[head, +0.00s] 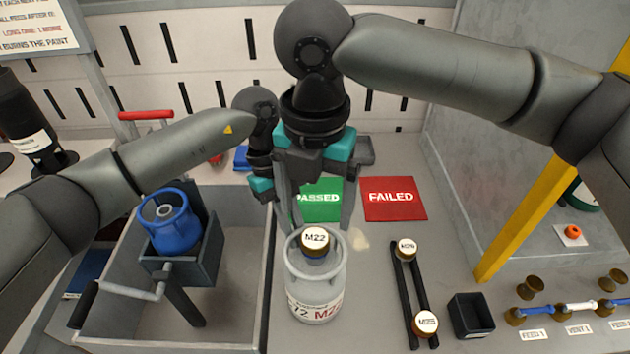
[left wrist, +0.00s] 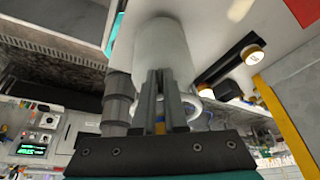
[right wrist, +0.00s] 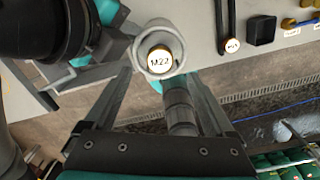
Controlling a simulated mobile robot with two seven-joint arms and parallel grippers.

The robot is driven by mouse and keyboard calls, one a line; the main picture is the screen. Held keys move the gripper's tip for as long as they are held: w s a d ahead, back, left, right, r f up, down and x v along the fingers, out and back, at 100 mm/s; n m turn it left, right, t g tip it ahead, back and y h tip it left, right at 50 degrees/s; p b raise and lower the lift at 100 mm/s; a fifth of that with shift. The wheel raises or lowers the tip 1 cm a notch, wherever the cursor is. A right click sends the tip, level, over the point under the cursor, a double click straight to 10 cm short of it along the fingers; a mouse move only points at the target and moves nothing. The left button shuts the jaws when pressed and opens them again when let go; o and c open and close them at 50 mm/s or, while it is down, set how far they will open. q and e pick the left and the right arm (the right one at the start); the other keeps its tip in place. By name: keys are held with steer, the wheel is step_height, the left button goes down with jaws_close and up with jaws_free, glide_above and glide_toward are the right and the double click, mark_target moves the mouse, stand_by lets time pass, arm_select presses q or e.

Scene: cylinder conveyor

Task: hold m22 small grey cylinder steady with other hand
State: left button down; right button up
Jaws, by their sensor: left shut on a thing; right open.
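The small grey cylinder (head: 314,278) stands upright on the table, with a round M22 label on its top valve and a collar around it. My left gripper (head: 286,222) is at the cylinder's upper left side; its fingertips are partly hidden in the head view. In the left wrist view its fingers (left wrist: 163,78) are close together against the cylinder (left wrist: 165,45), shut on it near the collar. My right gripper (head: 320,212) is open above the cylinder's top. In the right wrist view its fingers are spread wide, with the cylinder's M22 top (right wrist: 160,62) beyond and between them.
A blue cylinder (head: 172,230) sits in a holder with a crank inside a grey bin (head: 262,335) at left. Green PASSED (head: 319,200) and red FAILED (head: 393,198) mats lie behind. A dark rack (head: 418,285) with labelled caps and a black box (head: 471,315) stand at right.

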mark_target(315, 238)
step_height(315, 238, down, 8)
steer(key=shift+r, duration=0.2)
jaws_close()
steer(key=c, duration=0.7)
jaws_free()
jaws_close()
steer(key=m, duration=0.4)
steer(key=shift+m, duration=1)
